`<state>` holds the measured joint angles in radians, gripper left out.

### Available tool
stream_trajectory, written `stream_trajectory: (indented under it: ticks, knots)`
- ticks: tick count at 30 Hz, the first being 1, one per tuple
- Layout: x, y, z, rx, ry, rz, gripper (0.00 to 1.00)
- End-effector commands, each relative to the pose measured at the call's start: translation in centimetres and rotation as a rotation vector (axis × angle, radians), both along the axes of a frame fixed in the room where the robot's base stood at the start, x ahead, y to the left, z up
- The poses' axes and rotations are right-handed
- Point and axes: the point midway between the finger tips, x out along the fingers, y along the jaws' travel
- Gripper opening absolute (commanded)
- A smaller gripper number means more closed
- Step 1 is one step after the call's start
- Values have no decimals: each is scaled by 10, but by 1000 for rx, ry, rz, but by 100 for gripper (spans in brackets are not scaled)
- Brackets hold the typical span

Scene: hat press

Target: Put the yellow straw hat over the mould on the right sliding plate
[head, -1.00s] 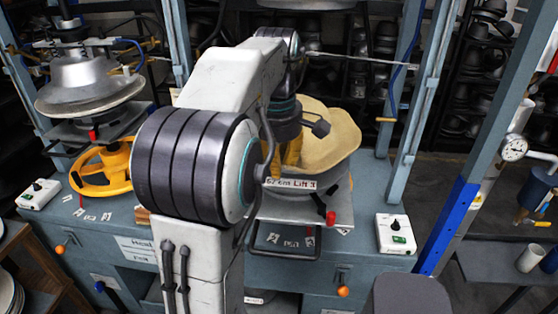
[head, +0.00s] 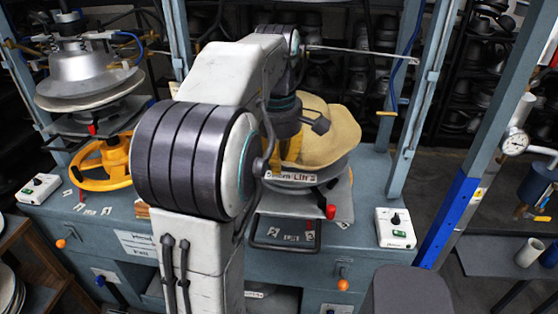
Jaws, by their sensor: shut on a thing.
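The yellow straw hat (head: 330,135) is over the right sliding plate, partly hidden behind my arm. My gripper (head: 291,152) shows as yellow fingers at the hat's left side and is shut on the hat. The right sliding plate (head: 337,203) is the grey plate below, with a black handle and a red knob at its front. A round grey mould (head: 308,184) shows under the hat's front edge. The hat hides most of the mould, so I cannot tell whether the hat rests fully on it.
A metal press head (head: 90,70) and a yellow handwheel (head: 103,165) stand at the left. Control boxes sit on the bench at the left (head: 38,188) and right (head: 395,228). Blue-grey posts (head: 480,140) frame the right side. A pressure gauge (head: 516,144) is at the far right.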

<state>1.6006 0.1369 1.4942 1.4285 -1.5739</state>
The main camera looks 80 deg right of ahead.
Motion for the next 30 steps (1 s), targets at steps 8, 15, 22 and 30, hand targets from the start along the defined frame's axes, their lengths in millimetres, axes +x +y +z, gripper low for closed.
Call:
stream_trajectory:
  ticks: [8, 15, 22, 30]
  knots:
    - [0, 0, 1, -1, 0, 0, 0]
    - [0, 0, 1, -1, 0, 0, 0]
    - [0, 0, -1, -1, 0, 0, 0]
    - [0, 0, -5, -1, 0, 0, 0]
